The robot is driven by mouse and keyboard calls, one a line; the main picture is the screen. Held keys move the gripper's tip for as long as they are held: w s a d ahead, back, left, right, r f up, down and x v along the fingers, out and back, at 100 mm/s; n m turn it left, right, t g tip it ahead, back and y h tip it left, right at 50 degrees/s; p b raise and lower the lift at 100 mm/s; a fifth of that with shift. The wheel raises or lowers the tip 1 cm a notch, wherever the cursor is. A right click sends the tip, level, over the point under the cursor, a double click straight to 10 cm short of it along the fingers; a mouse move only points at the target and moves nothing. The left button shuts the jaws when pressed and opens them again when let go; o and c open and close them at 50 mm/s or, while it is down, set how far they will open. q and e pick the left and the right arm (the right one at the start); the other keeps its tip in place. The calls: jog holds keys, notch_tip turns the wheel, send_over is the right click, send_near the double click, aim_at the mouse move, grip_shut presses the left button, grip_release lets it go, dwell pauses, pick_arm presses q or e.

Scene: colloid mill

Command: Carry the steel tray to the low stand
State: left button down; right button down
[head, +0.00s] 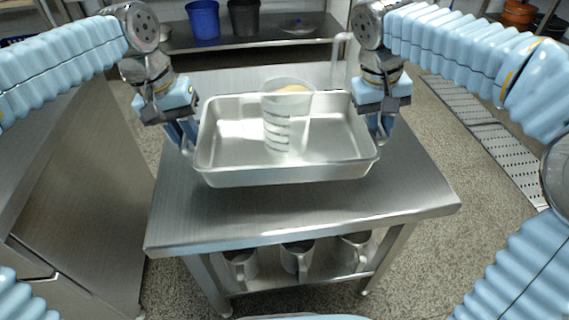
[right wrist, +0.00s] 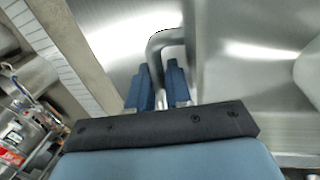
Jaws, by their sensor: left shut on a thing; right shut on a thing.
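The steel tray (head: 285,174) is a shallow rectangular pan over a small steel table, the low stand (head: 300,222). A clear measuring beaker (head: 287,112) with dark marks stands upright in the tray. My left gripper (head: 188,142) is shut on the tray's left end. My right gripper (head: 380,135) is shut on the tray's right end. In the right wrist view, the blue fingers (right wrist: 158,88) close around the tray's bent handle (right wrist: 165,40). I cannot tell whether the tray's underside touches the table top.
Several steel jugs (head: 297,258) stand on the table's lower shelf. A steel counter (head: 70,170) stands close on the left. A back shelf (head: 250,40) holds a blue bucket (head: 203,20) and a dark bucket (head: 244,17). A perforated drain cover (head: 490,140) runs along the floor on the right.

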pick_arm(q)
jog(key=shift+f, duration=0.1)
pick_arm(e)
jog(key=shift+f, duration=0.1)
